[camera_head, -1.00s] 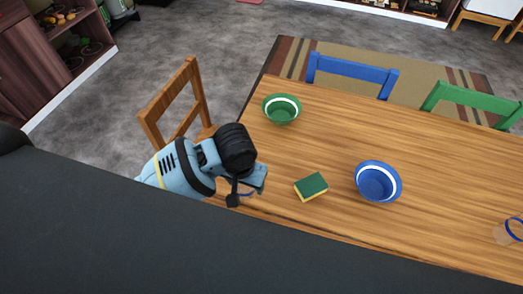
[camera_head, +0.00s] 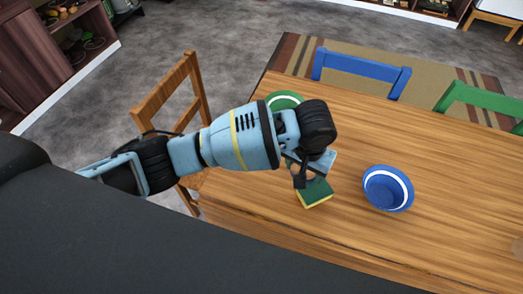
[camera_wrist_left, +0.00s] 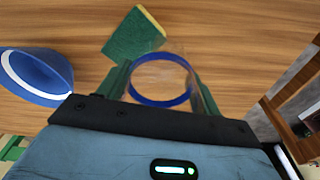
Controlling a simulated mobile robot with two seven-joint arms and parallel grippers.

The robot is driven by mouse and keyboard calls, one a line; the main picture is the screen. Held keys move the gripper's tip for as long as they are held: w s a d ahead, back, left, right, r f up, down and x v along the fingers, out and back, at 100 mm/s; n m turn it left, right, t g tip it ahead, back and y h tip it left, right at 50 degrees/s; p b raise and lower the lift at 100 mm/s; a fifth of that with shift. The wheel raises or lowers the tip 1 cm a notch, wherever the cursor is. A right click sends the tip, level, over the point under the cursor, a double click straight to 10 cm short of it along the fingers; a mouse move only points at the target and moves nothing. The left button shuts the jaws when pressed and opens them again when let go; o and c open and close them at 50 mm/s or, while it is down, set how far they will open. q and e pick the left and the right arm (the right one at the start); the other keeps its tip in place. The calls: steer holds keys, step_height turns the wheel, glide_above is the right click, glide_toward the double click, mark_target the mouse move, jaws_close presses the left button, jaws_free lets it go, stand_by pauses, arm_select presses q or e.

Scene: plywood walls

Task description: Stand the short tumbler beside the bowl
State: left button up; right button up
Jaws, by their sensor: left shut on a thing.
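My left gripper (camera_head: 307,178) is shut on a clear short tumbler with a blue rim (camera_wrist_left: 162,82), which shows between the green fingers in the left wrist view. In the head view the gripper and arm mostly hide the tumbler. The gripper is over the table by the sponge, left of the blue bowl (camera_head: 388,188). This bowl has a white band inside and also shows at the left of the wrist view (camera_wrist_left: 38,78). A green bowl (camera_head: 284,98) stands farther back, partly hidden behind my left arm. My right gripper is out of view.
Blue (camera_head: 360,72) and green (camera_head: 480,103) chairs line the far side; a wooden chair (camera_head: 170,95) stands at the left end.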

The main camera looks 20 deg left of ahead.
arm_select(q)
steer(key=w+a, duration=0.2)
steer(key=a, duration=0.2)
steer(key=w+a+f, duration=0.1)
steer(key=w+a, duration=0.1)
steer(key=a, duration=0.2)
steer(key=w+a, duration=0.2)
steer(key=a, duration=0.2)
steer(key=shift+w+f, duration=0.15)
steer(key=shift+w, duration=0.1)
steer(key=shift+w+a, duration=0.35)
steer(key=shift+a, duration=0.25)
steer(key=shift+w+a+f+b, duration=0.1)
steer(key=shift+f+b, duration=0.1)
steer(key=shift+f, duration=0.7)
steer(key=shift+w+a+f+b, duration=0.1)
steer(key=shift+f+b, duration=0.05)
steer(key=shift+f, duration=0.7)
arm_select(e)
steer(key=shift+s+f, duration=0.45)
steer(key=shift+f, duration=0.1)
arm_select(q)
steer(key=shift+f, duration=0.2)
steer(key=o, duration=1)
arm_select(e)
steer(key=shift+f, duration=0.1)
